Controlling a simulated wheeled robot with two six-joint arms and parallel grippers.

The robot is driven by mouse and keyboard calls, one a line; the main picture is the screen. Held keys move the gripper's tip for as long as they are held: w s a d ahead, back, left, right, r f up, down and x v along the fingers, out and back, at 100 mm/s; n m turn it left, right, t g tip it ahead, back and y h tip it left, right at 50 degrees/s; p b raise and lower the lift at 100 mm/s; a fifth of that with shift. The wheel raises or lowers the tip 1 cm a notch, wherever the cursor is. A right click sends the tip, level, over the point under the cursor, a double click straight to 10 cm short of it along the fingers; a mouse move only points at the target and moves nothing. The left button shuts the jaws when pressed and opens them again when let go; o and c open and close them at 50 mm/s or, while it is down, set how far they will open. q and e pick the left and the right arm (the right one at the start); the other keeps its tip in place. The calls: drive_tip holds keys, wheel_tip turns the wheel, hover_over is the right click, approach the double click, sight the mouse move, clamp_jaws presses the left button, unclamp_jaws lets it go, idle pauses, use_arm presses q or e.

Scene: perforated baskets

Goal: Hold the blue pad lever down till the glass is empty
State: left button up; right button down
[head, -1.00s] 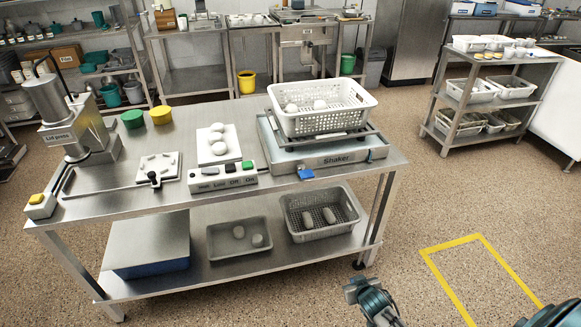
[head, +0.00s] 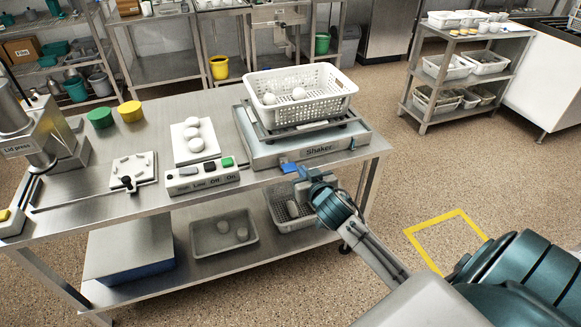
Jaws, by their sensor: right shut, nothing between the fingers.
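A small blue pad (head: 290,168) sticks out at the front of the shaker (head: 310,147), just past the table's front edge. My right gripper (head: 303,181) is shut and empty, just in front of and slightly right of the blue pad. I cannot tell whether its fingertips touch the pad. The pad appears about level with the table top; whether it is pressed is not clear. I cannot pick out a glass on the shaker. My left gripper is not in view.
A white perforated basket (head: 345,103) with round white lumps sits on the shaker. A switch box (head: 188,183) stands left of the pad. A lower shelf holds a grey tray (head: 203,246) and another perforated basket (head: 285,222). The floor to the right is open.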

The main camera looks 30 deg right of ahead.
drive_tip(key=p, duration=0.2)
hover_over(292, 168)
drive_tip(key=s+a, duration=0.1)
wheel_tip(292, 168, down, 3)
drive_tip(key=shift+r, duration=0.2)
drive_tip(key=f, duration=0.2)
drive_tip(key=shift+s+f+p, duration=0.25)
drive_tip(key=shift+f+p, duration=0.1)
drive_tip(key=shift+f, duration=0.05)
drive_tip(key=shift+a+f, duration=0.1)
drive_tip(key=shift+f, duration=0.45)
